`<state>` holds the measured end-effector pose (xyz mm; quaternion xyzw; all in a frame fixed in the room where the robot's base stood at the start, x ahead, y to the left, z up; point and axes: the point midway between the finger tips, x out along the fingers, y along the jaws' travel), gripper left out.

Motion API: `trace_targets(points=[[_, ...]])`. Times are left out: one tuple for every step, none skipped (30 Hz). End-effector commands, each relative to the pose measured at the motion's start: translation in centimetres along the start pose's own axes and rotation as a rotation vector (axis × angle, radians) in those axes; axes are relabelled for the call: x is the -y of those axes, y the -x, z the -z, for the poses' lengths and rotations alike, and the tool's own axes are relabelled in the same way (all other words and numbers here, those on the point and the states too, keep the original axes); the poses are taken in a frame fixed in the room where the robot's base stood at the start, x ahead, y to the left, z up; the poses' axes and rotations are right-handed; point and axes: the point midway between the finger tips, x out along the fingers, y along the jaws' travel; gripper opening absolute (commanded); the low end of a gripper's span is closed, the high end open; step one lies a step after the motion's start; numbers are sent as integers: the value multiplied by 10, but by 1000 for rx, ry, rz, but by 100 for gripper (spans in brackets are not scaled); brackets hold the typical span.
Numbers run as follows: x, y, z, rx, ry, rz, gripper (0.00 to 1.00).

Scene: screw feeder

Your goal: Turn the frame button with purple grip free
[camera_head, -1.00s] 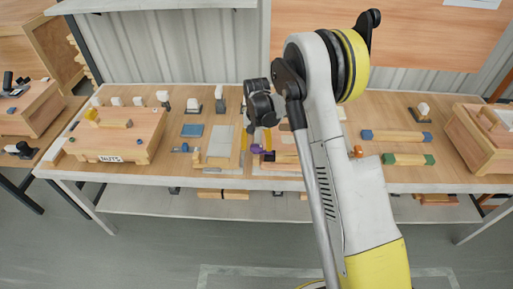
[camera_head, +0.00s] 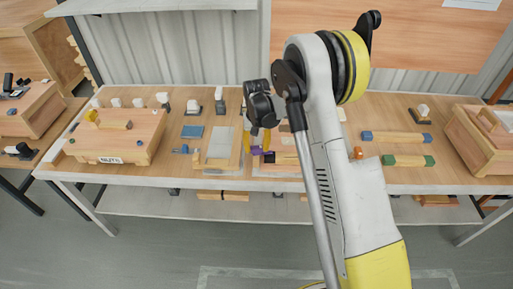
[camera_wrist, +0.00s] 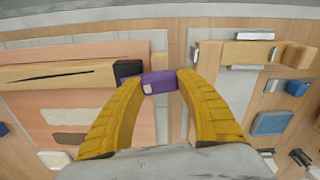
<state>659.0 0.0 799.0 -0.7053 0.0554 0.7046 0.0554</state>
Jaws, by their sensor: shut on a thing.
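The purple grip (camera_wrist: 159,83) is a small block between the two yellow fingertips of my gripper (camera_wrist: 162,80) in the wrist view. The fingers are shut on it. It lies beside the black end of a light wooden bar (camera_wrist: 60,76); I cannot tell whether they touch. In the head view the purple grip (camera_head: 257,151) shows small, just below my gripper (camera_head: 257,142), near the front of the bench. What the grip turns on is hidden.
A pinkish board (camera_wrist: 70,110) lies under the bar. A wooden piece with metal clips (camera_wrist: 240,52) and a blue block (camera_wrist: 271,123) are at the right of the wrist view. A "NUTS" box (camera_head: 120,135) stands on the bench's left.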

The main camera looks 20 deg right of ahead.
Motion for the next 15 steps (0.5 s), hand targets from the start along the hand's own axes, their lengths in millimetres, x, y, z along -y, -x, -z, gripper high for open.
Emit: trace_targets(points=[[0, -1, -1, 1, 34, 0, 12], [0, -1, -1, 1, 59, 0, 12], [0, -1, -1, 1, 94, 0, 12], [0, -1, -1, 1, 121, 0, 12], [0, -1, -1, 2, 149, 0, 12], [0, -1, -1, 2, 187, 0, 12], [0, -1, -1, 2, 216, 0, 12], [0, -1, -1, 2, 245, 0, 12], [0, -1, -1, 2, 283, 0, 12], [0, -1, -1, 2, 311, 0, 12], [0, -1, -1, 2, 340, 0, 12], [0, -1, -1, 2, 378, 0, 12], [0, -1, -1, 2, 407, 0, 12], [0, -1, -1, 2, 435, 0, 12], [0, -1, -1, 2, 473, 0, 12]])
